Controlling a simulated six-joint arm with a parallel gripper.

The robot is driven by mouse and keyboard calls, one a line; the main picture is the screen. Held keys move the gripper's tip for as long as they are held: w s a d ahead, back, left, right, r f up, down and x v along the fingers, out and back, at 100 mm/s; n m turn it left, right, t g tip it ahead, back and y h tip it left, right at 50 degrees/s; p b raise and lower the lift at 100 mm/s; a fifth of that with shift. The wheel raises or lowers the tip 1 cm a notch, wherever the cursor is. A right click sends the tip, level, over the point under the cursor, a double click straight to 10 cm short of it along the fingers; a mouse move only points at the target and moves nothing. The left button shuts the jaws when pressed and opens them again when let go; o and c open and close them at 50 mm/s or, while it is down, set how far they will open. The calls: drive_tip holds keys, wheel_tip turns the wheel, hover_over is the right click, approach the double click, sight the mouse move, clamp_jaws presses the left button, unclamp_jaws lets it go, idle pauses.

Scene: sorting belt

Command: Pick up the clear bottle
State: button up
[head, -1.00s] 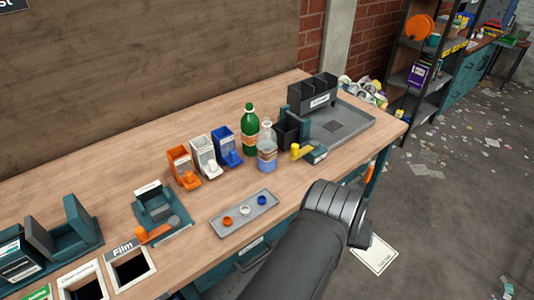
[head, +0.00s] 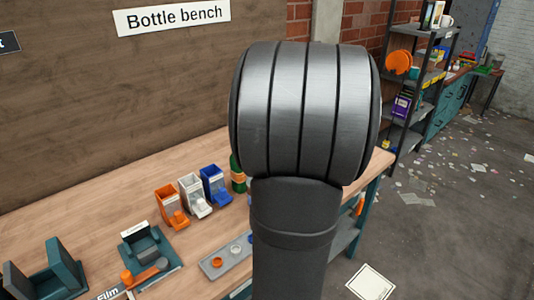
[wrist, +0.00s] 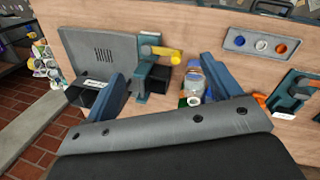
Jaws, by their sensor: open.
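The clear bottle (wrist: 194,77) stands on the bench in the wrist view, partly hidden by my right-hand finger. My gripper (wrist: 164,86) is open, with a blue finger on either side in the picture. The bottle appears between the fingers, nearer the right one, and nothing is seen held. I cannot tell how far above it the fingertips are. In the head view my arm hides the clear bottle and my gripper.
The wrist view shows a yellow-handled item (wrist: 160,52), a grey tray (wrist: 98,45) and a cap tray (wrist: 228,39).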

drive_tip(key=w+a+n+g+y, duration=0.1)
drive_tip(key=w+a+n, duration=0.2)
drive_tip(key=a, duration=0.5)
drive_tip(key=w+a+n+g+y, duration=0.1)
drive_tip(key=w+a+n, duration=0.25)
drive_tip(key=a, duration=0.45)
drive_tip(key=shift+m, duration=0.25)
wheel_tip(320, 180, down, 12)
drive_tip(key=shift+a+r, duration=0.1)
drive_tip(key=shift+r, duration=0.05)
drive_tip(key=shift+w+a+f, duration=0.1)
drive_tip(key=shift+f, duration=1.25)
drive_tip(key=shift+w+a+f, duration=0.1)
drive_tip(key=shift+f, duration=1.25)
drive_tip(key=shift+c, duration=0.4)
